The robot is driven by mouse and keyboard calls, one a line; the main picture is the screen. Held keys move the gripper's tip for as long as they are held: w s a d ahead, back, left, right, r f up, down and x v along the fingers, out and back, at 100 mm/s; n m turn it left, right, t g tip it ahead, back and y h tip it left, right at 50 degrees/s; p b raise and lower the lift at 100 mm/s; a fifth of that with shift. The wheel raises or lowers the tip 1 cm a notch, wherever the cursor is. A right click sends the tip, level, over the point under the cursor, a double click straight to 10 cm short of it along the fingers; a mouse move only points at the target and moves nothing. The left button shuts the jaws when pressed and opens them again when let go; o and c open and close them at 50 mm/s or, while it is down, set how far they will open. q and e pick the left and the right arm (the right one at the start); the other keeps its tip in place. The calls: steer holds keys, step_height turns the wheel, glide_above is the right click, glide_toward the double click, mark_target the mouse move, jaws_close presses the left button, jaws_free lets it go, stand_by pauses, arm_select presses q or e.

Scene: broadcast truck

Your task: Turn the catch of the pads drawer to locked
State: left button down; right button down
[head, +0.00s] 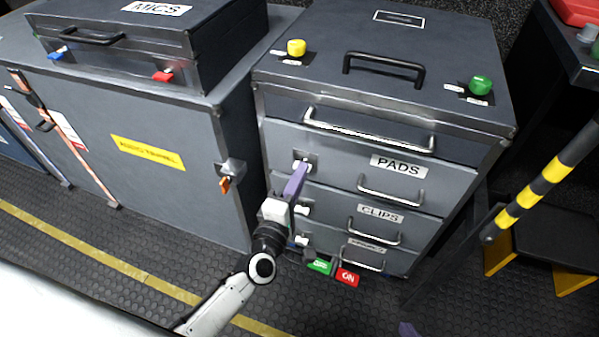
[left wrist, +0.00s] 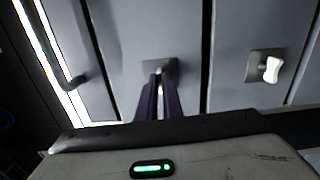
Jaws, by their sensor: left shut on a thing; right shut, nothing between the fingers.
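The pads drawer (head: 340,165) is a grey front with a PADS label and a bar handle, and it looks closed. Its catch (head: 302,157) is a small white knob on a metal plate at the drawer's left side. My left gripper (head: 300,172) is at this catch with its purple fingers shut on the knob. In the left wrist view, the fingers (left wrist: 159,76) meet over the metal plate (left wrist: 172,65) and hide most of the knob, so its angle is unclear.
Below are the clips drawer (head: 335,205) and another drawer, each with a white catch; one catch (left wrist: 271,68) shows in the left wrist view. Green and red tags (head: 347,277) are near the floor. A striped yellow-black bar (head: 545,180) stands right. A grey cabinet (head: 100,150) stands left.

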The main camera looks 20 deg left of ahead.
arm_select(q)
steer(key=shift+m, duration=0.3)
steer(key=c, duration=1.9)
jaws_free()
steer(key=s+p, duration=0.1)
steer(key=s, duration=0.9)
steer(key=shift+s+a, duration=0.1)
steer(key=shift+a, duration=0.1)
arm_select(e)
steer(key=shift+w+d+r, duration=0.15)
steer(key=shift+r, duration=0.15)
